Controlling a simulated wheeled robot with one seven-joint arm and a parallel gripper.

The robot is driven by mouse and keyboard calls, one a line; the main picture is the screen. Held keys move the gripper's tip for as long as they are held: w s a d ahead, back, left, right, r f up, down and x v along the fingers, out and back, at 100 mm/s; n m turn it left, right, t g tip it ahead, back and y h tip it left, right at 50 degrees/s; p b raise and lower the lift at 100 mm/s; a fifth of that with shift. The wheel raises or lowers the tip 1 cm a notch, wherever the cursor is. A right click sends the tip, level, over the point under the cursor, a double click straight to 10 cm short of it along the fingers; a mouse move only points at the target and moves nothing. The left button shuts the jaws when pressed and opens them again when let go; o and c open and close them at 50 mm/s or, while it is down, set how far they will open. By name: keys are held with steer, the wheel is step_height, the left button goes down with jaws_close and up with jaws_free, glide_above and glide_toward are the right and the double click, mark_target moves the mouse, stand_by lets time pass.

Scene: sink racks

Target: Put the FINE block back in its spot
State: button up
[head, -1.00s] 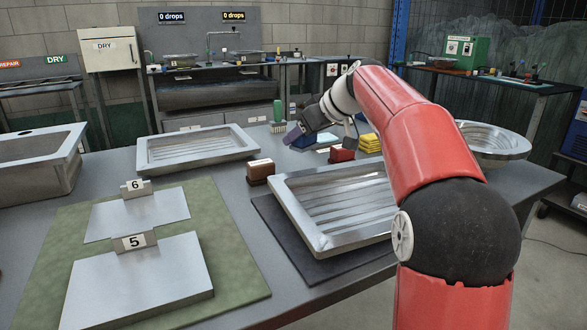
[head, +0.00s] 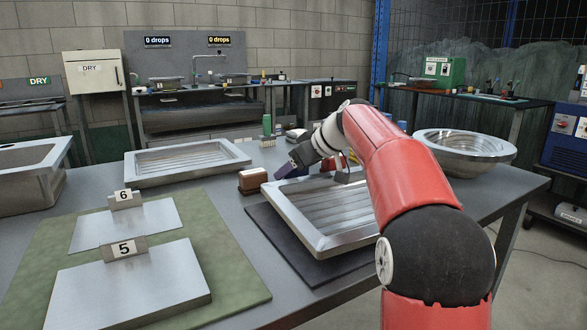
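My gripper (head: 293,166) is at the end of the red arm, over the far left part of the ribbed steel drainer tray (head: 330,205). A dark purple block (head: 286,172) is at its fingertips and appears held just above the tray's far rim. The fingers themselves are small and partly hidden. No label can be read on the purple block, so I cannot confirm that it is the FINE block. A brown block with a pale top (head: 252,181) stands on the table left of the gripper. A red block (head: 334,163) shows partly behind my arm.
The drainer tray lies on a dark mat (head: 262,220). A second steel tray (head: 190,163) is behind left, and a steel bowl (head: 463,152) is at right. Plates marked 5 (head: 130,285) and 6 (head: 125,225) lie on a green mat (head: 220,240). A green bottle (head: 267,125) stands behind.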

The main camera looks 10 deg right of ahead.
steer(key=shift+o, duration=0.9)
steer(key=shift+r, duration=0.2)
steer(key=v, duration=1.2)
steer(key=shift+p, duration=0.35)
